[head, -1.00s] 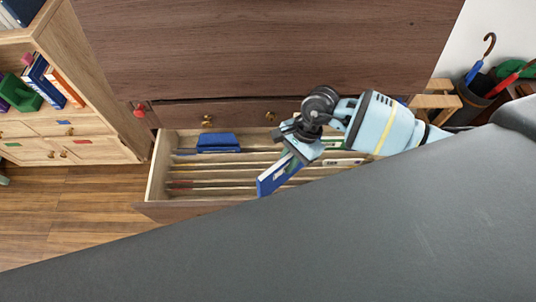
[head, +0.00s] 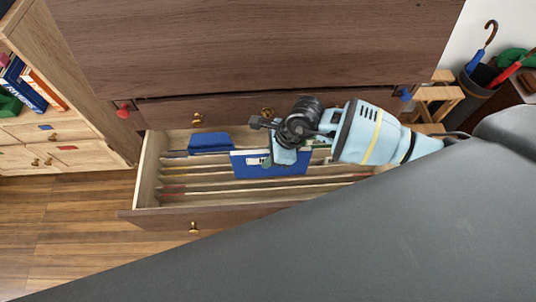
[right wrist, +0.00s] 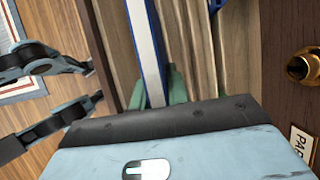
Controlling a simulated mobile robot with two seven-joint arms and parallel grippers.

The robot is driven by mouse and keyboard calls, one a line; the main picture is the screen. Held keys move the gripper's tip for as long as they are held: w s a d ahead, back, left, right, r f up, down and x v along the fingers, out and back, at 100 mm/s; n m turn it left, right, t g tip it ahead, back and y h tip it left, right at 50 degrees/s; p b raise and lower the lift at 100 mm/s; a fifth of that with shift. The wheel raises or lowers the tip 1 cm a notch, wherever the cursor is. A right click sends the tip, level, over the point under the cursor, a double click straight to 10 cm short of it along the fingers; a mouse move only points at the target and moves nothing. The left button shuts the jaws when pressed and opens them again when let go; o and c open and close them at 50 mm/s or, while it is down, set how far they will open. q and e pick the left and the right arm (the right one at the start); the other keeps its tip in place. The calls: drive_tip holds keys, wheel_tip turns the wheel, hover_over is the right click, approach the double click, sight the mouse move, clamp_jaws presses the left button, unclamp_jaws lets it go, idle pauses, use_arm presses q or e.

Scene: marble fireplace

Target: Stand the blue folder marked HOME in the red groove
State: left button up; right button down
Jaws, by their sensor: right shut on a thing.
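The blue folder (head: 285,168) has a white label, partly covered, of which an H shows. My right gripper (head: 279,157) is shut on its upper edge and holds it over the open drawer (head: 165,216), roughly in line with the dividers. In the right wrist view the folder (right wrist: 147,45) shows edge-on between green fingertips (right wrist: 159,88). A reddish strip (head: 178,197) shows at the left end of a groove toward the drawer's front. The folder's lower edge and its groove cannot be made out. My left gripper (right wrist: 60,95) shows open and empty in the right wrist view.
Another blue folder (head: 210,143) stands in the drawer's back left. The dark cabinet (head: 250,45) rises behind. A wooden shelf (head: 60,130) stands left, an umbrella holder (head: 475,98) right. Grooves left of the held folder look free.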

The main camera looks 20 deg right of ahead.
sight(268, 174)
wheel_tip(268, 174, down, 6)
drive_tip(key=b, duration=0.4)
drive_tip(key=shift+r, duration=0.1)
drive_tip(key=shift+f+b, duration=0.75)
drive_tip(key=shift+f, duration=0.05)
drive_tip(key=shift+f+b, duration=0.35)
drive_tip(key=shift+f, duration=0.1)
drive_tip(key=shift+f, duration=0.45)
drive_tip(key=shift+f+b, duration=0.5)
drive_tip(key=shift+b, duration=0.1)
drive_tip(key=shift+f+b, duration=0.35)
drive_tip(key=shift+f, duration=0.15)
